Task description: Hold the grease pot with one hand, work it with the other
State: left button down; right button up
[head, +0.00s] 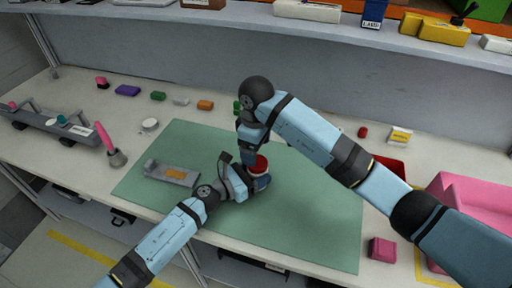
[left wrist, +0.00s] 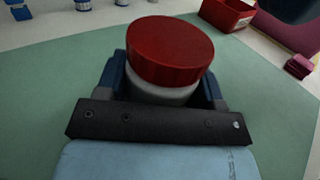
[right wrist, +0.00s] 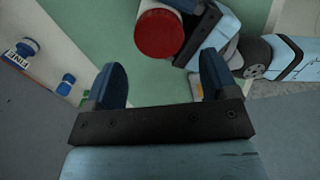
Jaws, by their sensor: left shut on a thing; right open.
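The grease pot has a red lid (left wrist: 170,48) and a pale body (left wrist: 160,95). My left gripper (left wrist: 163,82) is shut around the body, below the lid. In the head view the pot (head: 259,163) is over the green mat (head: 310,215), partly hidden by my arms. My right gripper (right wrist: 162,82) is open and empty. In the right wrist view the lid (right wrist: 159,34) is beyond the fingertips, toward the top, not between the fingers. Whether the pot touches the mat is hidden.
A grey bracket (head: 160,176) lies on the mat's left part. A pink block (head: 382,249) and pink bin (head: 470,200) are at the right. A red tray (head: 390,168) is partly behind my right arm. Small coloured items line the back. The mat's front right is clear.

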jog(key=n, duration=0.7)
jog(key=shift+r, duration=0.4)
jog(key=n, duration=0.4)
jog(key=shift+r+n, duration=0.25)
jog(key=shift+n, duration=0.15)
jog(key=n, duration=0.4)
jog(key=shift+r, duration=0.2)
jog(key=n, duration=0.4)
jog(key=shift+r+n, duration=0.2)
jog(key=shift+n, duration=0.2)
jog(key=n, duration=0.4)
jog(key=shift+r+n, duration=0.2)
jog(key=shift+n, duration=0.1)
jog(key=n, duration=0.3)
jog(key=shift+d+r+n, duration=0.15)
jog(key=shift+n, duration=0.25)
jog(key=n, duration=0.3)
jog(key=shift+r+n, duration=0.1)
jog(key=shift+n, duration=0.3)
